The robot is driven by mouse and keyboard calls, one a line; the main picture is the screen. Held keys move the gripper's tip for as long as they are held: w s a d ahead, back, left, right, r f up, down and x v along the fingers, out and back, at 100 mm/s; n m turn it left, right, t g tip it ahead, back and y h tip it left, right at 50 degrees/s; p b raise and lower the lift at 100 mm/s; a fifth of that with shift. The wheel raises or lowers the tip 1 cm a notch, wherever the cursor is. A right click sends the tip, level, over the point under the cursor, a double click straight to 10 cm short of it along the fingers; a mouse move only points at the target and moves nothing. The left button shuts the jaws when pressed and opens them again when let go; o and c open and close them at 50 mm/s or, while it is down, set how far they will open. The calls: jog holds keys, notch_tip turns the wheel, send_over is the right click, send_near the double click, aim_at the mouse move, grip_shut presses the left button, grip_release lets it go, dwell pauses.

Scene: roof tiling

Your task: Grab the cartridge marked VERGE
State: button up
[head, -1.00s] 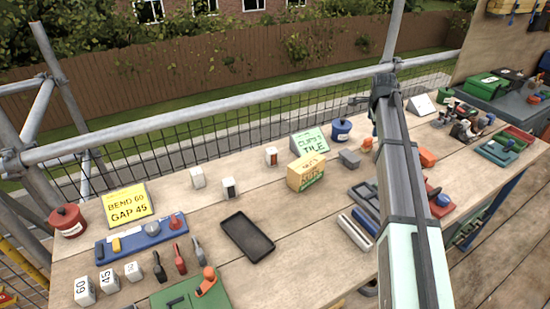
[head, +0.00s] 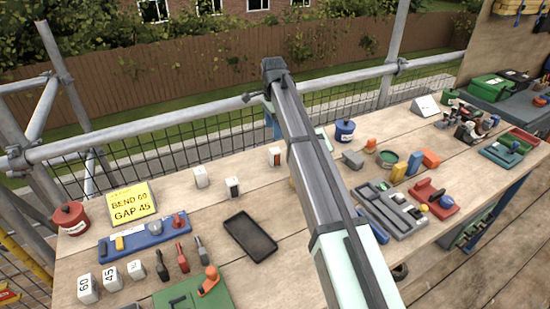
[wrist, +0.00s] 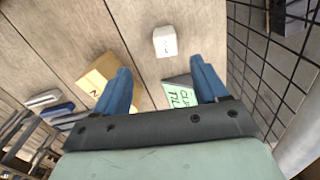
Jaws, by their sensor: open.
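Three small white cartridge-like blocks stand on the bench in the head view: a plain-looking one (head: 200,177), one with a dark green face (head: 233,187) and one with a red-brown face (head: 274,156). No VERGE marking is legible on any of them. My gripper (wrist: 160,64) is open and empty, its two blue fingers spread above the bench. In the wrist view a white block (wrist: 165,41) stands just beyond and between the fingertips; its small mark is unreadable. In the head view my arm hides most of the gripper.
A cardboard box (wrist: 103,77) and the green CLIPS TILE sign (wrist: 181,93) lie close to the fingers. Scaffold rail and mesh run behind the bench.

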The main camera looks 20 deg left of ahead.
aim_at(275, 150)
notch_tip(275, 150, down, 8)
jog(key=shift+w+f, duration=0.3)
jog(key=shift+f, duration=0.4)
jog(key=f, duration=0.4)
jog(key=shift+w+d, duration=0.1)
jog(key=shift+w, duration=0.2)
jog(key=c, duration=1.1)
jog(key=shift+o, duration=0.2)
jog(key=shift+r, duration=0.15)
